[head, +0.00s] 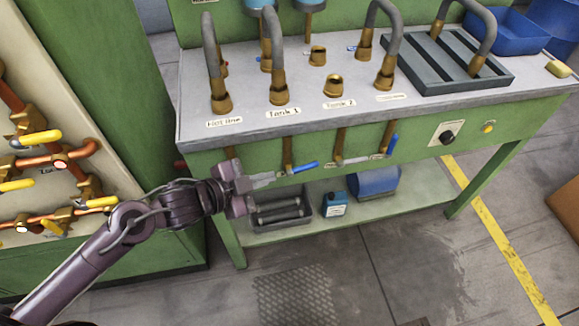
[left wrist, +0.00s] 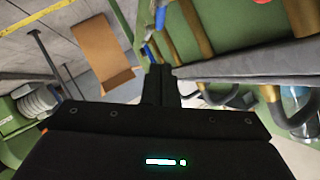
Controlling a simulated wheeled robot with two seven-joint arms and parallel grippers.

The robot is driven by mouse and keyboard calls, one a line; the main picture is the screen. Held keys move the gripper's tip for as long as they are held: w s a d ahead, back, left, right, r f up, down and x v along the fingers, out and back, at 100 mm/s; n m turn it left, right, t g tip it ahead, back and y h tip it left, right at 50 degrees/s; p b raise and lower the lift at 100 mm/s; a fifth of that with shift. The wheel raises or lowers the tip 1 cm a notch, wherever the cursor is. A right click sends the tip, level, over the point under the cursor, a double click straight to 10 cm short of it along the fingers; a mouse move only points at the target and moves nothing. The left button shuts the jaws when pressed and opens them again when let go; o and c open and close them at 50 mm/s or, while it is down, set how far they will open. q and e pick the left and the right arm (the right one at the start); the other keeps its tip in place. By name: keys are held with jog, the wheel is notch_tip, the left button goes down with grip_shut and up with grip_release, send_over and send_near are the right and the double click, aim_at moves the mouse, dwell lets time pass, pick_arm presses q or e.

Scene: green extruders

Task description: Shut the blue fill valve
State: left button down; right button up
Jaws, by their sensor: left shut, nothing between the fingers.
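Two blue valve handles show under the front edge of the bench. One blue handle (head: 303,167) is below the Tank 1 pipes and points sideways to the right. The other blue handle (head: 391,143) is further right and stands nearly upright. I cannot tell from labels which one is the fill valve. My left gripper (head: 268,179) is shut and empty, just left of the sideways handle; I cannot tell whether it touches it. In the left wrist view its shut fingers (left wrist: 161,86) are seen, with a blue handle piece (left wrist: 151,53) just beyond them. My right gripper is not in view.
Yellow-handled valves (head: 40,138) line the left panel. Floor in front is open.

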pick_arm(q)
send_near(312, 165)
jog(key=w+d+r, duration=0.1)
jog(key=d, duration=0.2)
jog(key=shift+w+d+f+p, duration=0.2)
jog(key=shift+w+f, duration=0.35)
jog(key=shift+f, duration=0.05)
jog(key=shift+w+d+f+p, duration=0.2)
jog(key=shift+w+f, duration=0.3)
jog(key=shift+f, duration=0.15)
jog(key=shift+w+f, duration=0.25)
jog(key=shift+f, duration=0.15)
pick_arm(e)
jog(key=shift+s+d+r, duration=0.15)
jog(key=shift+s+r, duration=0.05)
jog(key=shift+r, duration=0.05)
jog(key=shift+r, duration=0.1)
